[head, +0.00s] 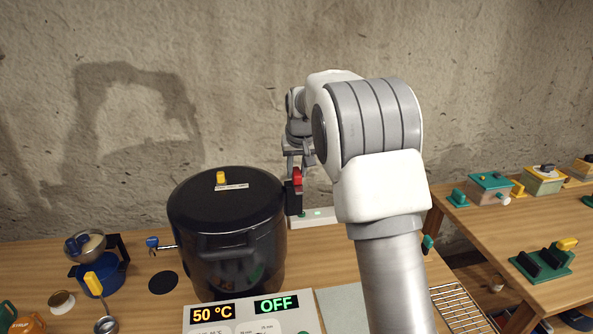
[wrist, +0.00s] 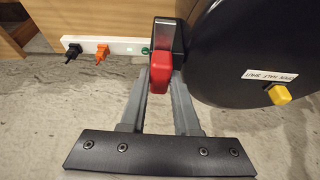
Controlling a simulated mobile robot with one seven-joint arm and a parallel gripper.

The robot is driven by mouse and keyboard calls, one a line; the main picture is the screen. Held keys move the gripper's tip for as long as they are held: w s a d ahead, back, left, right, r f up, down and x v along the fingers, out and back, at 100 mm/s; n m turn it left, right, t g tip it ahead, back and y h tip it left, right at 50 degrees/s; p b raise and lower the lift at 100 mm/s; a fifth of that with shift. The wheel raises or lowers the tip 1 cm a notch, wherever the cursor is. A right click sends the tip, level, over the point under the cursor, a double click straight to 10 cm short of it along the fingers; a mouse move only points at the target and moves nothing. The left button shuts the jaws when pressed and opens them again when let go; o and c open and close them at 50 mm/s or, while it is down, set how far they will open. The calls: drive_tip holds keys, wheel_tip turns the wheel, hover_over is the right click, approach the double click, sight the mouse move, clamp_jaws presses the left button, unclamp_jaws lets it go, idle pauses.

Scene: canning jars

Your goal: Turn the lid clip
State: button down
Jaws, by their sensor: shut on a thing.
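The lid clip is a red lever (head: 297,178) on a black mount at the right side of the large black pot (head: 225,240). In the wrist view the red lever (wrist: 158,70) sits between the two grey fingers of my gripper (wrist: 162,82), which is shut on it. In the head view my gripper (head: 294,168) reaches down to the clip from above, its fingers partly hidden. The pot's black lid (head: 200,192) is on and carries a yellow knob (head: 221,178) beside a white label.
A control panel (head: 250,318) in front reads 50 °C and OFF. A power strip (wrist: 120,46) with plugs lies behind the clip, by the wall. A ladle (head: 106,324) and blue-handled items stand at left. A wire rack (head: 460,308) is at right.

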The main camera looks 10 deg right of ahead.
drive_tip(key=shift+n, duration=0.3)
drive_tip(key=c, duration=0.6)
unclamp_jaws()
drive_tip(key=shift+c, duration=0.2)
drive_tip(key=shift+r, duration=0.1)
drive_tip(key=v, duration=1.7)
drive_tip(key=shift+s+d, duration=0.15)
drive_tip(key=shift+d, duration=0.05)
drive_tip(key=shift+r, duration=0.1)
